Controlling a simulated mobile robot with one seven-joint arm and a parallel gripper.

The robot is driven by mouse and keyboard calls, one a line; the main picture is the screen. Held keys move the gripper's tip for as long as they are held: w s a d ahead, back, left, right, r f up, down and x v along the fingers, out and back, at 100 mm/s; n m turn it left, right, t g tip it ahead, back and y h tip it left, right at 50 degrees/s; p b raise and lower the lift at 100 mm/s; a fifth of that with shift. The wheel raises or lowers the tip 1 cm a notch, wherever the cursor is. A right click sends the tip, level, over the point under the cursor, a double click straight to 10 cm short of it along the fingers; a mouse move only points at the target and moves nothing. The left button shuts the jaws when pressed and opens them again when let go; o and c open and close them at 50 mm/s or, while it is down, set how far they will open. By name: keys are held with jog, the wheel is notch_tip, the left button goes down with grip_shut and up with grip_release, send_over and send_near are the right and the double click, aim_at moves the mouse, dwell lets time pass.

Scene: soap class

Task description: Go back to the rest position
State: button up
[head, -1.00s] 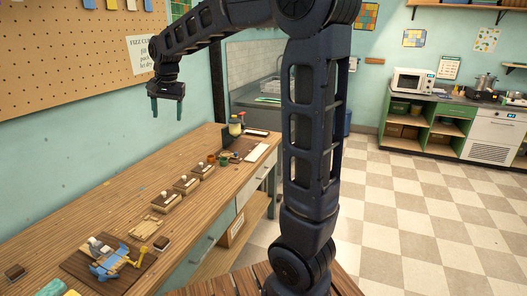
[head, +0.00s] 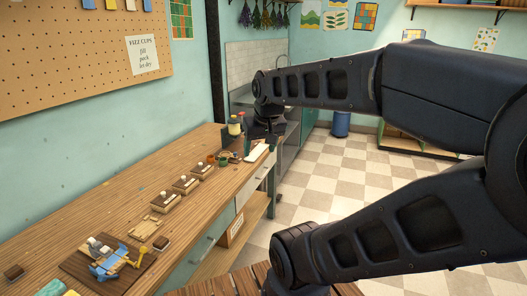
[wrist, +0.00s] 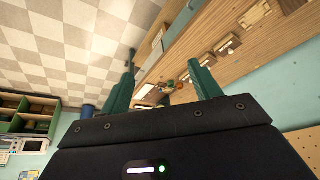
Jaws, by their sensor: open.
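My gripper (wrist: 161,60) shows in the wrist view with its two green fingers well apart. It is open, and I see nothing held between the fingers. In the head view my arm reaches across to the far end of the wooden workbench (head: 110,215), and its dark wrist hangs around that end. The fingers are not clear there. Beyond the fingers, the wrist view shows the bench with small cups (wrist: 170,84) and the floor, tilted.
On the bench stand wooden blocks with white knobs (head: 165,201), a dark board (head: 78,263) with a blue and yellow tool, and a pump bottle (head: 234,126). A pegboard (head: 80,60) hangs on the left wall. The checkered floor (head: 345,175) is open to the right.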

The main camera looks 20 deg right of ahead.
jog(key=shift+s+d+f, duration=0.3)
jog(key=shift+s+f, duration=0.15)
jog(key=shift+s, duration=0.2)
